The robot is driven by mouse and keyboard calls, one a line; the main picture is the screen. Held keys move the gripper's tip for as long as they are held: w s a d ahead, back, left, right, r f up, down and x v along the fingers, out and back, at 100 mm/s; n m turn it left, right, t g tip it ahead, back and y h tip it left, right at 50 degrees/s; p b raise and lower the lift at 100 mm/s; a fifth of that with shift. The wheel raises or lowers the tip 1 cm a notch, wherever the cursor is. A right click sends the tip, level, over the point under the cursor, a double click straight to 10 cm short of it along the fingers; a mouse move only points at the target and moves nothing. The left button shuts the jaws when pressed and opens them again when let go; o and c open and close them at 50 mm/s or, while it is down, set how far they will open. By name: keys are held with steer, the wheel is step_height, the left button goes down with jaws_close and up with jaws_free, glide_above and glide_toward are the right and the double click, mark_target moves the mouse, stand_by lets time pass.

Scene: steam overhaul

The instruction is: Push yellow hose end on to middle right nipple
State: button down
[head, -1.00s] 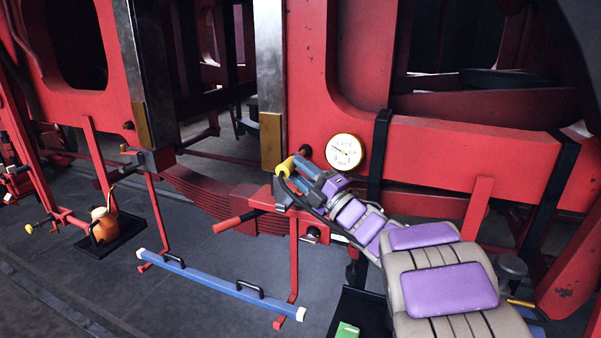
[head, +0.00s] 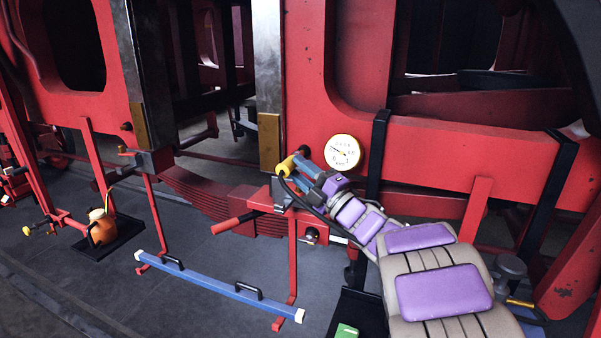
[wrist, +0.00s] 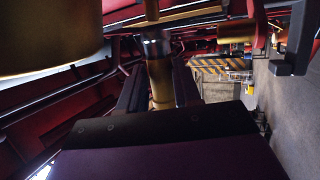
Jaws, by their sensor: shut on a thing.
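The yellow hose end (head: 286,166) is in my gripper (head: 299,175), in front of the red frame and left of the round gauge. The gripper is shut on it. A dark hose curves down from it beside the gripper. A grey stub (head: 303,152) shows just beyond its upper right end; I cannot tell whether this is the middle right nipple or whether they touch. In the wrist view the yellow hose end (wrist: 161,85) stands between the dark jaws, with a shiny metal collar (wrist: 154,46) at its far end. The seating is unclear.
The white-faced gauge (head: 343,152) is close to the right of the gripper. A red-handled bar (head: 235,223) and leaf spring (head: 205,195) are below left. A blue bar (head: 215,285) on red stands and an orange can (head: 102,228) on a black tray stand near the floor.

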steer(key=shift+w, duration=0.15)
steer(key=shift+w+d, duration=0.15)
steer(key=shift+w, duration=0.2)
steer(key=shift+w+d+r, duration=0.1)
steer(key=shift+w+d, duration=0.15)
steer(key=shift+w, duration=0.3)
steer(key=shift+w+d, duration=0.1)
steer(key=shift+w, duration=0.15)
steer(key=c, duration=0.7)
jaws_free()
